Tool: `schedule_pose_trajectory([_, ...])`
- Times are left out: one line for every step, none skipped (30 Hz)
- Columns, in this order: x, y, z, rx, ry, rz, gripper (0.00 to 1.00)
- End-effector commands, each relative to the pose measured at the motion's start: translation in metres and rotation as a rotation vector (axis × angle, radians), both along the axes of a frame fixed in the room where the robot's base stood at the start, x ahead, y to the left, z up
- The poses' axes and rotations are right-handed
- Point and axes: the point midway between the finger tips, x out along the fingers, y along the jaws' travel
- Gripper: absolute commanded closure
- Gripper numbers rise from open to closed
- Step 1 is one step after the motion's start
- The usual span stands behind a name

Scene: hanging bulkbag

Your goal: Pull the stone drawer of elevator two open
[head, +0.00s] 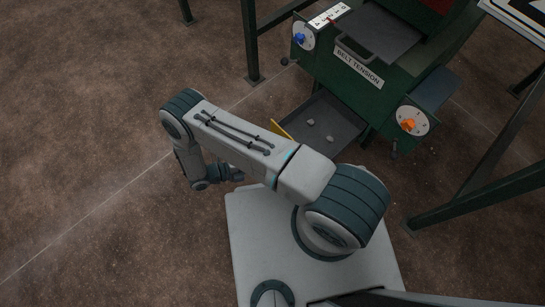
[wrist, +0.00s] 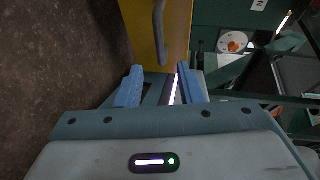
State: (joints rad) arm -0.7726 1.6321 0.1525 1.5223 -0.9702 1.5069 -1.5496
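The stone drawer (head: 335,122) is a grey tray with a few pale stones in it. It sticks out from the lower front of a green machine. Its yellow front (head: 281,129) is partly hidden behind my arm; it also shows in the wrist view (wrist: 143,35). A grey bar handle (wrist: 160,30) stands on that yellow front. My gripper (wrist: 161,86) is open, its two blue fingers apart with nothing held between them. The handle's near end lies just beyond the fingertips, roughly centred. In the head view my gripper (head: 228,173) is low, left of the drawer front.
The green machine (head: 375,95) carries a "BELT TENSION" label, a blue-knob dial (head: 302,37) and an orange-knob dial (head: 410,121). Dark green frame legs (head: 250,40) stand left, and a beam (head: 480,199) runs at right. The brown floor at left is clear.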

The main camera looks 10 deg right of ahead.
Motion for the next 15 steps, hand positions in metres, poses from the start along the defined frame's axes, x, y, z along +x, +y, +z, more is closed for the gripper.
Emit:
schedule_pose_trajectory([-0.001, 0.008, 0.002, 0.0, -0.002, 0.001, 0.66])
schedule_pose_trajectory([-0.001, 0.011, 0.003, 0.0, -0.002, 0.0, 0.66])
schedule_pose_trajectory([-0.002, 0.016, 0.003, 0.0, -0.002, 0.0, 0.66])
schedule_pose_trajectory([-0.002, 0.018, 0.004, 0.0, -0.002, 0.0, 0.66])
schedule_pose_trajectory([-0.003, 0.02, 0.004, 0.0, -0.002, 0.0, 0.66])
schedule_pose_trajectory([-0.003, 0.023, 0.005, -0.001, -0.001, 0.0, 0.66])
schedule_pose_trajectory([-0.003, 0.024, 0.005, -0.001, -0.001, 0.0, 0.66])
schedule_pose_trajectory([-0.003, 0.025, 0.005, -0.002, -0.001, -0.001, 0.66])
schedule_pose_trajectory([-0.004, 0.025, 0.005, -0.002, 0.0, -0.001, 0.66])
schedule_pose_trajectory([-0.004, 0.026, 0.005, -0.002, 0.0, -0.001, 0.66])
schedule_pose_trajectory([-0.004, 0.026, 0.005, -0.001, 0.0, -0.002, 0.66])
schedule_pose_trajectory([-0.004, 0.026, 0.005, -0.001, 0.0, -0.002, 0.66])
schedule_pose_trajectory([-0.004, 0.026, 0.005, -0.001, 0.0, -0.002, 0.66])
schedule_pose_trajectory([-0.004, 0.025, 0.005, -0.001, 0.0, -0.002, 0.66])
schedule_pose_trajectory([-0.004, 0.025, 0.005, -0.001, 0.0, -0.002, 0.66])
